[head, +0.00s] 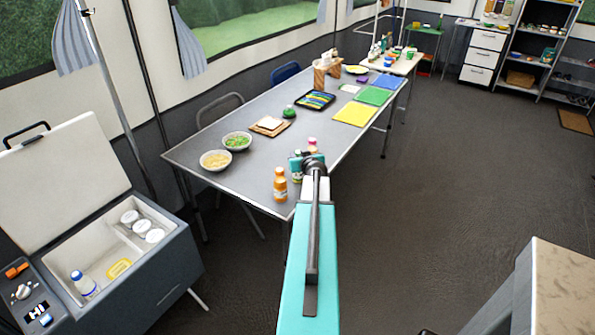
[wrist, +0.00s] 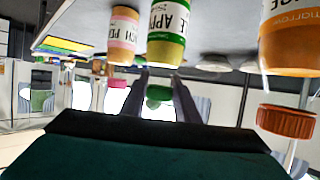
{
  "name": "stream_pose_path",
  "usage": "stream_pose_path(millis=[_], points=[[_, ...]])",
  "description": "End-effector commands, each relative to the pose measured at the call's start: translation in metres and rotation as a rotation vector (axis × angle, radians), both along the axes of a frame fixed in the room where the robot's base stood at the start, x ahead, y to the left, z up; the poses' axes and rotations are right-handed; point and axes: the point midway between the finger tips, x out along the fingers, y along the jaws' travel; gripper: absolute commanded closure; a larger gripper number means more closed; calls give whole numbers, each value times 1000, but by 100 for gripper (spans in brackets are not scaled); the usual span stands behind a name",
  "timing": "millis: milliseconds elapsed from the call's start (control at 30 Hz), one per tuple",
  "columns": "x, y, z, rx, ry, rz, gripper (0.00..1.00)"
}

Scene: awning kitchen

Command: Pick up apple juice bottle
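The apple juice bottle (wrist: 166,28) has a white label reading "APPL", a pale green body and a green cap (wrist: 160,93). It appears upside down in the inverted wrist view. My gripper (wrist: 161,85) is open, with a dark finger on each side of the bottle's cap and neck in that view. I cannot tell whether the fingers touch it. In the head view my gripper (head: 308,162) is at the near right part of the long grey table (head: 220,165), and it mostly hides the apple juice bottle.
A peach-labelled bottle with a pink cap (wrist: 118,83) stands close on one side. An orange bottle (head: 280,185) stands close on the other, its brown cap (wrist: 287,120) near my gripper. Two bowls (head: 215,160) sit farther left. An open cooler (head: 120,260) is at lower left.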

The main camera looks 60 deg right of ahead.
Motion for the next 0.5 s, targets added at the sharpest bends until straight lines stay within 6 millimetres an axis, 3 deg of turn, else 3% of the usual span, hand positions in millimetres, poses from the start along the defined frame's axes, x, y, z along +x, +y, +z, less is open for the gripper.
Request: stream_pose_path(millis=[33,133,500], points=[[0,0,0,0,0,0,85],[0,0,0,0,0,-1,100],[-1,-1,1,-1,-1,-2,100]])
